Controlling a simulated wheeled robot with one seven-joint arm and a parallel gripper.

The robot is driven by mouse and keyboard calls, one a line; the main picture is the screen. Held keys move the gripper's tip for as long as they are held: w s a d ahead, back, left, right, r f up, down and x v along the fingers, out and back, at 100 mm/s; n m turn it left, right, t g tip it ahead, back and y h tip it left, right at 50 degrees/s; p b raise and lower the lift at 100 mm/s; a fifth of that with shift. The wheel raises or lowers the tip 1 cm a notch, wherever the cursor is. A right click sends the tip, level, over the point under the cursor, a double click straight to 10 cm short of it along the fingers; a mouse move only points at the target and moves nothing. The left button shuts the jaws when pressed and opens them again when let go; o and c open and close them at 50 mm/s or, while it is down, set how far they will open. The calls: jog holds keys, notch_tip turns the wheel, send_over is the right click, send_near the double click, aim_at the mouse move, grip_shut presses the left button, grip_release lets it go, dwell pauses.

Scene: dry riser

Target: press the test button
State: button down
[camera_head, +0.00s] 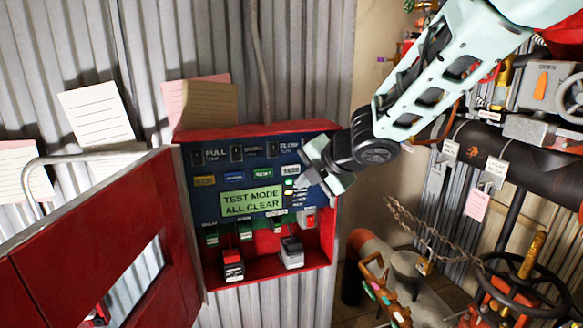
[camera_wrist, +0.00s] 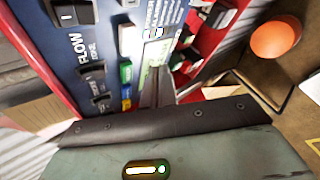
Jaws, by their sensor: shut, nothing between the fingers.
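A red cabinet (camera_head: 330,240) stands open on the wall with a dark blue control panel (camera_head: 215,160) inside. A green display (camera_head: 252,200) below reads "TEST MODE ALL CLEAR". My gripper (camera_head: 308,165) is shut and empty at the panel's right side, beside the white button. In the wrist view, its fingers (camera_wrist: 156,84) point at the panel; contact cannot be told.
The cabinet's red door (camera_head: 150,215) swings out at the left. Black switches (camera_head: 236,153) line the panel's top. Below, two small devices (camera_head: 291,252) sit in the red compartment. At right are pipes, a chain (camera_head: 425,225) and a black handwheel (camera_head: 520,290).

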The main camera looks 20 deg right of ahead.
aim_at(297, 170)
jog(key=shift+w+p, duration=0.6)
jog(key=shift+w, duration=1.25)
jog(key=shift+w, duration=0.1)
dwell(0.5)
jog(key=shift+w, duration=0.3)
jog(key=shift+w+p, duration=0.45)
jog(key=shift+w, duration=0.1)
dwell(0.7)
jog(key=shift+s, duration=0.15)
jog(key=shift+s+b, duration=0.45)
jog(key=shift+s, duration=0.35)
jog(key=shift+s, duration=0.1)
